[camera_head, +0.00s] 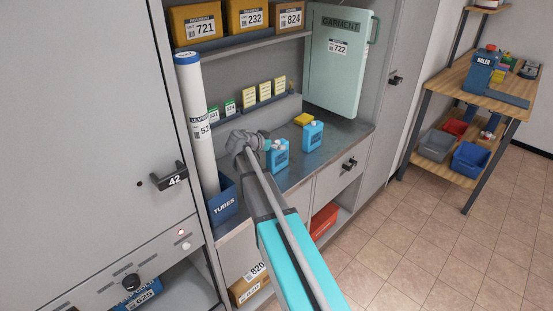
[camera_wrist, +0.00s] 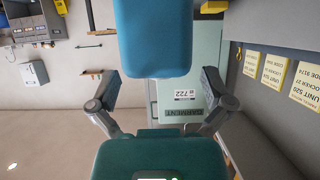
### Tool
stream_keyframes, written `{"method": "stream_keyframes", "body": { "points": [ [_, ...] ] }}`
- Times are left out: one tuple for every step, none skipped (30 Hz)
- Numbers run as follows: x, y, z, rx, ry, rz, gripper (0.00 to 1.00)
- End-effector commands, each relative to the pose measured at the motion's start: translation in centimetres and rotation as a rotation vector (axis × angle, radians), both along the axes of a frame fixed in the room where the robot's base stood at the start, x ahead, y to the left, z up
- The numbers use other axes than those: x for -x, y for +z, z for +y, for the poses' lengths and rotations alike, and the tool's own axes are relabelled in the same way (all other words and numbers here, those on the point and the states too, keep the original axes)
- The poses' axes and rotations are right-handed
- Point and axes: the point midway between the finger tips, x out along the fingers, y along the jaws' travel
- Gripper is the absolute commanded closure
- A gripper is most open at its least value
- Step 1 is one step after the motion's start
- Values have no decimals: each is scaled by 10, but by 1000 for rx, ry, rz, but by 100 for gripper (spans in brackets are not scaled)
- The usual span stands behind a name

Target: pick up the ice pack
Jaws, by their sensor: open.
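Two blue, block-like packs with white on them stand on the grey counter. The nearer pack (camera_head: 278,158) is right beside my gripper (camera_head: 266,143), and the other pack (camera_head: 313,136) is farther right. They look alike, and I cannot tell from the labels which is the ice pack. In the wrist view a plain blue face (camera_wrist: 153,38) lies ahead of my gripper (camera_wrist: 160,80), centred between its spread fingers. The gripper is open and empty; whether a finger touches the blue pack cannot be told.
A yellow item (camera_head: 303,119) lies behind the packs. A green garment case (camera_head: 338,75) stands at the counter's back right. A tall white tube (camera_head: 193,105) rises from a blue tubes bin (camera_head: 223,203) at left. A shelf (camera_head: 250,42) with orange boxes hangs above.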

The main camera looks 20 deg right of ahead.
Motion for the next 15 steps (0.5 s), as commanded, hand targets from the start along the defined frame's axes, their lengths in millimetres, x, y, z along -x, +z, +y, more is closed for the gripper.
{"method": "stream_keyframes", "body": {
  "points": [
    [-4, -5, -6, 0, -2, 0, 0],
    [-6, -6, -10, 0, -2, 0, 0],
    [-7, -8, -13, 0, -2, 0, 0],
    [-8, -10, -16, 0, -2, 0, 0],
    [-9, -11, -18, 0, -2, 0, 0],
    [-10, -12, -21, 0, -1, 0, 0],
    [-10, -13, -22, 0, -1, 0, 0],
    [-11, -13, -24, 0, 0, -1, 0],
    [-11, -13, -25, 0, 0, -1, 0],
    [-11, -13, -26, 0, 0, -1, 0],
    [-11, -13, -26, 0, 0, 0, 0],
    [-11, -13, -26, 0, 0, 0, 0],
    [-11, -13, -26, 0, 0, 0, 0],
    [-11, -13, -26, 0, 0, 0, 0],
    [-11, -13, -26, 0, 0, 0, 0]
  ]
}}
